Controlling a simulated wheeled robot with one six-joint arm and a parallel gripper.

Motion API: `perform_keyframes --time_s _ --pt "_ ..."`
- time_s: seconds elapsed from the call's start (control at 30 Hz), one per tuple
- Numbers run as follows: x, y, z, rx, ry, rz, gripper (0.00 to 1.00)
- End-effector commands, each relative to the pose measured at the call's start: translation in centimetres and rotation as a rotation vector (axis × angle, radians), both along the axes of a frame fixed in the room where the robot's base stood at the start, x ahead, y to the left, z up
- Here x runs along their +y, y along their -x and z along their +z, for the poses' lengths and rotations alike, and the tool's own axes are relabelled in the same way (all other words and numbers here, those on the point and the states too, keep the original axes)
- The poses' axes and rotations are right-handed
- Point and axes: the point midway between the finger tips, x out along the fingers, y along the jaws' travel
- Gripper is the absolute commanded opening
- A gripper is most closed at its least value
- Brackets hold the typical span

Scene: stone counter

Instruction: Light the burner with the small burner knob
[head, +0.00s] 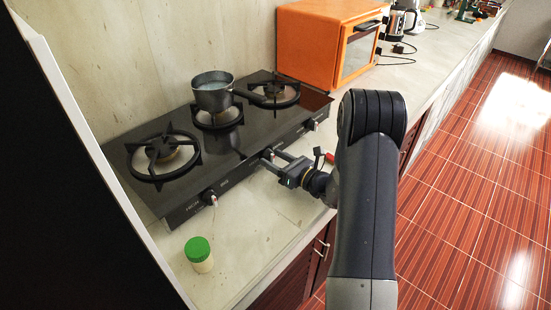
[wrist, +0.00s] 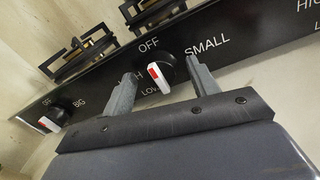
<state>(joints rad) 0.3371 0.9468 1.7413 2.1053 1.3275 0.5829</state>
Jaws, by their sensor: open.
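The small burner knob (wrist: 160,80) is on the black stove front in the wrist view, with OFF printed above it and SMALL to its right. It is dark with a white bar and a red mark, and the red end faces up toward OFF. My gripper (wrist: 161,68) is open, with one finger on each side of the knob; whether they touch it I cannot tell. In the head view my gripper (head: 269,156) is at the middle of the front of the stove (head: 240,150) and mostly hides this knob. No flame shows on the burners.
The big burner knob (wrist: 52,119) is to the left in the wrist view. Another knob (head: 312,124) is at the stove's right. A grey pot (head: 212,92) stands on the back middle burner. A green-lidded jar (head: 198,254) stands front left, and an orange oven (head: 325,45) stands behind right.

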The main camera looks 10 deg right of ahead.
Motion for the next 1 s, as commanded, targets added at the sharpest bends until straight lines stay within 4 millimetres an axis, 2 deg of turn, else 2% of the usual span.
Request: perform_keyframes --time_s 0.27,0.8,1.0 --pt "0.06 -0.11 -0.01 0.0 0.0 -0.001 0.56" --pt "0.05 -0.09 0.0 0.0 0.0 -0.001 0.12" --pt "0.05 -0.09 -0.13 -0.007 0.011 -0.001 0.12"
